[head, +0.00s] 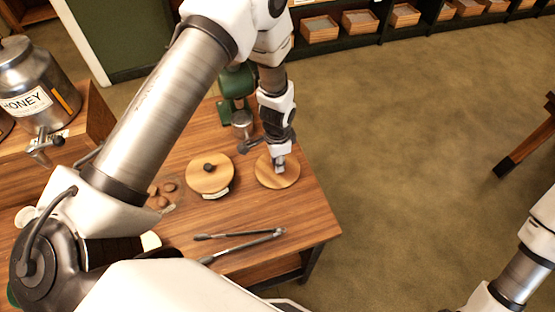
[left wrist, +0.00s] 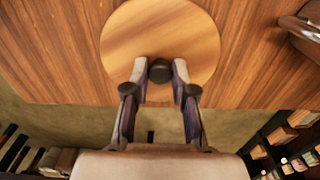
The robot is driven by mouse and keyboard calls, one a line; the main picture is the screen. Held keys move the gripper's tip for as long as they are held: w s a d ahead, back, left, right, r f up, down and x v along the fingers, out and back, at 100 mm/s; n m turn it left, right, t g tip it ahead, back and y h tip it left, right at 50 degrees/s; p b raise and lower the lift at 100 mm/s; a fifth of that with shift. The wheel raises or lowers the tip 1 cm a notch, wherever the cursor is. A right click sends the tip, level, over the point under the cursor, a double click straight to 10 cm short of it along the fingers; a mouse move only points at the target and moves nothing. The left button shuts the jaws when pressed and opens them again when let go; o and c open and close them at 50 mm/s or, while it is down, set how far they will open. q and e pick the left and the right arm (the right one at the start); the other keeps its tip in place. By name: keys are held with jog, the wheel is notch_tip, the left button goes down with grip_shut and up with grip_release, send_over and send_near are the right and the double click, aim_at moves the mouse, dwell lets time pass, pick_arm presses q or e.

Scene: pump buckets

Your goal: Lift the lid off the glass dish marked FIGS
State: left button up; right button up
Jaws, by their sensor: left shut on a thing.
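A round wooden lid (head: 265,180) with a dark knob is at the right of the table. My left gripper (head: 279,163) reaches down onto it and is shut on its knob. In the left wrist view the fingertips (left wrist: 160,72) hold the dark knob from both sides, over the pale lid (left wrist: 155,28). I cannot tell whether a dish is under this lid or how high it is. A second wooden lid (head: 200,180) with a dark knob sits left of it, with a small label below its rim, too small to read. My right gripper is not in view.
A clear dish area with brown pieces (head: 160,194) lies further left. Tongs (head: 240,245) lie near the front of the table (head: 300,225). A green device (head: 234,85) stands behind. A metal HONEY urn (head: 30,80) is at the far left. Floor is open to the right.

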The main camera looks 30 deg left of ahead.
pick_arm(q)
jog(key=o, duration=1.2)
notch_tip(320, 180, up, 7)
jog(key=p, duration=0.5)
